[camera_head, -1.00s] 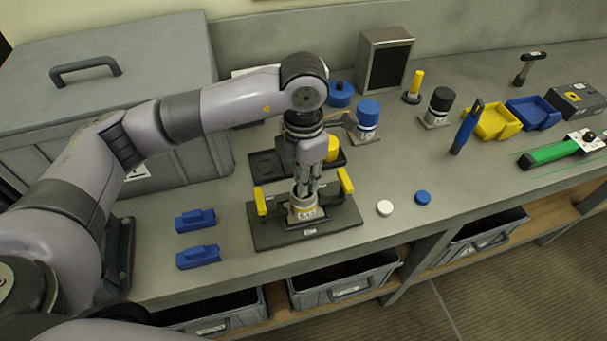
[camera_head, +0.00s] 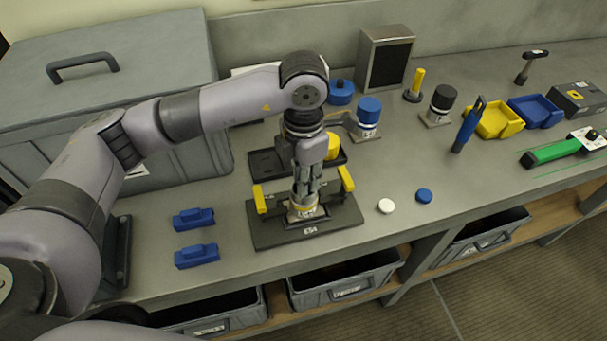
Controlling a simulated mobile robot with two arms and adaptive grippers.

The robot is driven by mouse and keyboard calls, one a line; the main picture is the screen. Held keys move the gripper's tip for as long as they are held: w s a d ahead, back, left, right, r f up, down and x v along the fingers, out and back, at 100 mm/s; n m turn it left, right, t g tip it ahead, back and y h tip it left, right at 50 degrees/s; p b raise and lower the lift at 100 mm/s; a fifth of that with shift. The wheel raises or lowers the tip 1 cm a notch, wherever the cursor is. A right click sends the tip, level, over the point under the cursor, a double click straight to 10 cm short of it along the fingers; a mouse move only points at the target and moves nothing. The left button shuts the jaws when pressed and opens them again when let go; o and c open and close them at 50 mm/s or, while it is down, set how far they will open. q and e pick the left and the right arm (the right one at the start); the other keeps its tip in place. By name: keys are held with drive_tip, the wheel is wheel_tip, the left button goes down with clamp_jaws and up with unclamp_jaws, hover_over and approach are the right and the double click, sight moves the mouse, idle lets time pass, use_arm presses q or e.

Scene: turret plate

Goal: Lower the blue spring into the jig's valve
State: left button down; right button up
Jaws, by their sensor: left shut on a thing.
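The jig (camera_head: 275,236) is a dark plate with yellow clamps on its left and right sides, near the front edge of the bench. The valve (camera_head: 303,212), a pale metal body, stands upright in the middle of the jig between the clamps. My left gripper (camera_head: 304,198) points straight down over the valve, its fingertips at the valve's top. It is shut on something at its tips. I cannot make out the blue spring; the fingers and the valve hide what is held. My right gripper is not in view.
Two blue blocks (camera_head: 197,256) lie left of the jig. A white cap (camera_head: 386,206) and a blue cap (camera_head: 424,196) lie to its right. A black tray (camera_head: 265,163) is behind it. Yellow (camera_head: 497,122) and blue (camera_head: 535,113) bins stand farther right.

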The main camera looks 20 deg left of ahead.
use_arm(q)
drive_tip(key=shift+f+b, duration=0.2)
drive_tip(key=shift+b, duration=0.15)
idle(0.4)
drive_tip(key=c, duration=1.4)
unclamp_jaws()
